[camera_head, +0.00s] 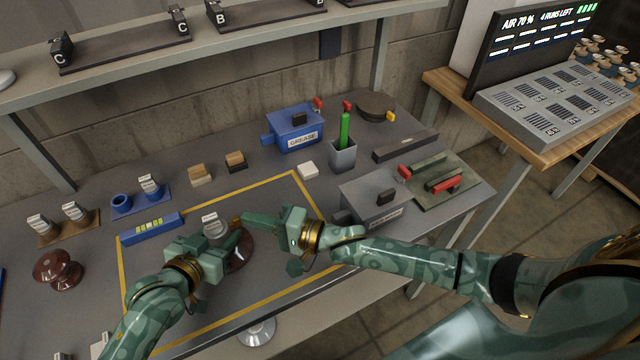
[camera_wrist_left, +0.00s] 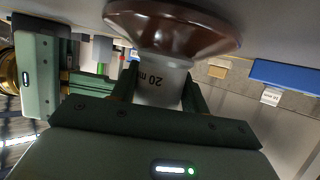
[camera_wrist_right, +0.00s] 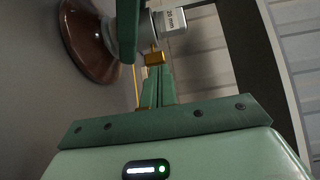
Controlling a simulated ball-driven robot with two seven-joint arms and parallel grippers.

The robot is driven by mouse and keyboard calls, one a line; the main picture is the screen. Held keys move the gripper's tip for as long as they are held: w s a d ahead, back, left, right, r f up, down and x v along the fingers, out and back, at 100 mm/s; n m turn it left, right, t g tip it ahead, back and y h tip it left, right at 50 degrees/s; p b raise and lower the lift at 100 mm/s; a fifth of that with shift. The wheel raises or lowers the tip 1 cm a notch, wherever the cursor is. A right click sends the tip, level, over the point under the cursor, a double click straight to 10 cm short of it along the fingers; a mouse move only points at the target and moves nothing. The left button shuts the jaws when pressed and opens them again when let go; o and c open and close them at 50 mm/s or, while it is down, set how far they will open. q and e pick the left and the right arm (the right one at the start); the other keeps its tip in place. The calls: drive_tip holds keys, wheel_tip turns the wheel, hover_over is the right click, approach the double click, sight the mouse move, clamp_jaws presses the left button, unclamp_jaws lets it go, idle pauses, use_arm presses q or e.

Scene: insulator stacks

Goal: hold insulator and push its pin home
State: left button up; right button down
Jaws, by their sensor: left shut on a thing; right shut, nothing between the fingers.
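The insulator has a glossy brown disc (camera_head: 241,252) and a pale metal cap (camera_head: 212,224), inside the yellow outline on the bench. In the left wrist view the cap (camera_wrist_left: 158,88) reads "20 mm", with the disc (camera_wrist_left: 172,32) beyond it. My left gripper (camera_head: 224,240) is shut on the cap, one finger on each side. My right gripper (camera_head: 242,220) is shut and empty, beside the cap. In the right wrist view a small brass pin (camera_wrist_right: 154,57) stands out by the cap, just ahead of my right fingertips (camera_wrist_right: 153,76); I cannot tell whether they touch.
Behind stand a blue grease box (camera_head: 292,132), a grey cup with a green stick (camera_head: 343,155) and a grey lidded box (camera_head: 372,200). A blue level-like bar (camera_head: 150,229) lies left of the insulator. Another brown insulator (camera_head: 58,270) stands at far left.

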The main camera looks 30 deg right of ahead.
use_arm(q)
drive_tip(key=shift+d+r, duration=0.1)
use_arm(e)
drive_tip(key=v, duration=2)
drive_tip(key=shift+w+r, duration=0.1)
use_arm(q)
drive_tip(key=o, duration=1.2)
drive_tip(key=shift+c, duration=0.2)
drive_tip(key=shift+s, duration=0.1)
